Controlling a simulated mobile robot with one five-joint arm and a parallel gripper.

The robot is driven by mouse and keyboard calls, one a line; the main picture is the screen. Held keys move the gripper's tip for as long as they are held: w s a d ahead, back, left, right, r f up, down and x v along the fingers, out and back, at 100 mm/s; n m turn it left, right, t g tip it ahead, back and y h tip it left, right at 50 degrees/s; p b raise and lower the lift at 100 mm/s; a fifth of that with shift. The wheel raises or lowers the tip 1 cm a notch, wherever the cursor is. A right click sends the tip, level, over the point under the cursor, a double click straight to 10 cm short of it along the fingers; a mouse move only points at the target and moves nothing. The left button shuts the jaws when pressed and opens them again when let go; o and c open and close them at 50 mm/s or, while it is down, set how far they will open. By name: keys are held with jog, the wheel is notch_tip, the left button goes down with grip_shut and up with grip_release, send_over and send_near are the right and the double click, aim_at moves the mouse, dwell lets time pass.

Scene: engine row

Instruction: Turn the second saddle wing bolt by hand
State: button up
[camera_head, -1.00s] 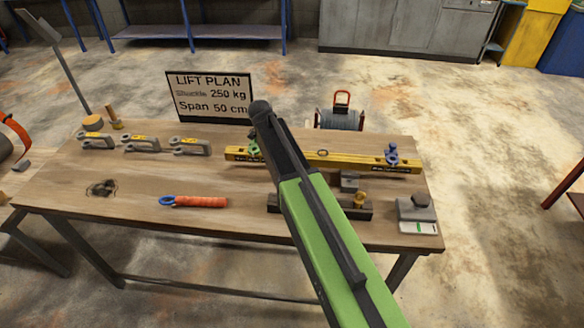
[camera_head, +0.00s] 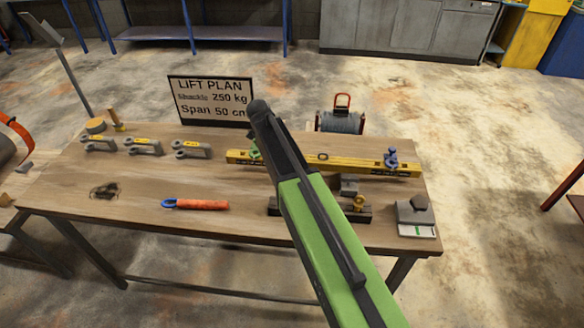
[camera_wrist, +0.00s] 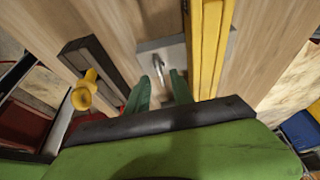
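The yellow beam (camera_head: 330,162) lies along the table's far side. A green saddle-like fitting (camera_head: 254,152) sits near its left end, partly hidden by my arm, and a blue one (camera_head: 391,158) near its right end. I cannot tell which fitting bears the second wing bolt. A gold knob-like piece (camera_head: 358,202) stands on a dark bar, and shows in the wrist view (camera_wrist: 84,90). My gripper (camera_wrist: 160,92) has two green fingers apart. A small silver upright piece (camera_wrist: 158,70) on a grey plate (camera_wrist: 168,58) shows just beyond the fingers; I see no contact.
Several grey shackles (camera_head: 143,146) stand at the back left. An orange-handled tool (camera_head: 202,204) lies at the front. A grey block with a dark knob (camera_head: 418,208) sits at the right edge. A lift plan sign (camera_head: 210,101) stands behind.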

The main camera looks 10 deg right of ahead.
jog(key=p+v, duration=1.3)
jog(key=v, duration=0.2)
jog(key=shift+r, duration=0.2)
